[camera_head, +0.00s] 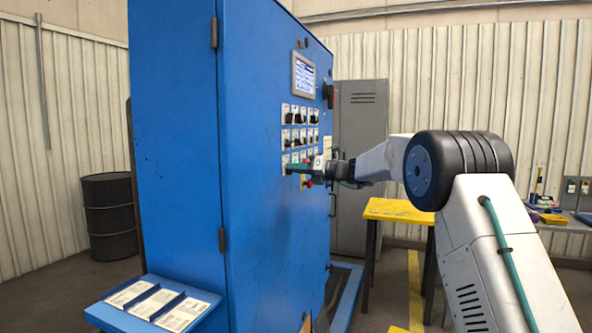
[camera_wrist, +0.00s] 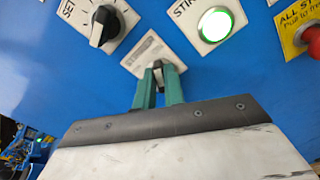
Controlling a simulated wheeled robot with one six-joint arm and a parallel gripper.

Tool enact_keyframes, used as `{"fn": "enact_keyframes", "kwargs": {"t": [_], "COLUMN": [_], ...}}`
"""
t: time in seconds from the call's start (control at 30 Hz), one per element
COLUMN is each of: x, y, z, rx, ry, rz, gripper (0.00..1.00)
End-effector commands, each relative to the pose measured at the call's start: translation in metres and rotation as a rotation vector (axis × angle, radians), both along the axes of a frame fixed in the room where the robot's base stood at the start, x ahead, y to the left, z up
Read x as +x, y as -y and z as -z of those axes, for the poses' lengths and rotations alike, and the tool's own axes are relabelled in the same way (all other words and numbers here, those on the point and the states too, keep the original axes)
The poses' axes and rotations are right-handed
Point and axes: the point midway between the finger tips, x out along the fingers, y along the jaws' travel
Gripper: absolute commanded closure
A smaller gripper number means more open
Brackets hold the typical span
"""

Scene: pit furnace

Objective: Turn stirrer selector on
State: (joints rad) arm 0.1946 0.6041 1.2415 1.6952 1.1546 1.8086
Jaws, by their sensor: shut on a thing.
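My gripper (camera_wrist: 158,74) is at the blue control cabinet (camera_head: 268,235), its two green fingers close together at a selector with a white label plate (camera_wrist: 148,50). The fingers are shut on that selector's small knob, which they mostly hide. The label's text is partly covered and blurred. In the head view, my gripper (camera_head: 296,168) reaches the lowest row of controls from the right. A round lamp (camera_wrist: 214,24) with a green rim glows bright, on a plate lettered "STIR", cut off by the picture edge.
A black selector knob (camera_wrist: 103,26) on a "SET" plate is up and left of my fingers. A red stop button (camera_wrist: 311,40) on a yellow plate is at the right. A yellow table (camera_head: 398,211) stands behind my arm, and a blue document tray (camera_head: 154,303) juts from the cabinet.

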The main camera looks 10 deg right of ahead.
Motion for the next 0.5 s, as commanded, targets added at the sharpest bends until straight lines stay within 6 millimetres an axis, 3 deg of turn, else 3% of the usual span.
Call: {"fn": "enact_keyframes", "kwargs": {"t": [0.1, 0.13, 0.2, 0.5], "x": [0.0002, 0.0002, 0.0002, -0.0009], "y": [0.0009, 0.0009, 0.0008, 0.0011], "z": [-0.0003, -0.0003, -0.0002, -0.0001], "rx": [0.002, 0.002, 0.002, 0.001], "ry": [0.000, 0.000, 0.000, 0.001], "rz": [0.002, 0.002, 0.002, 0.001], "gripper": [1.00, 0.84, 0.67, 0.67]}}
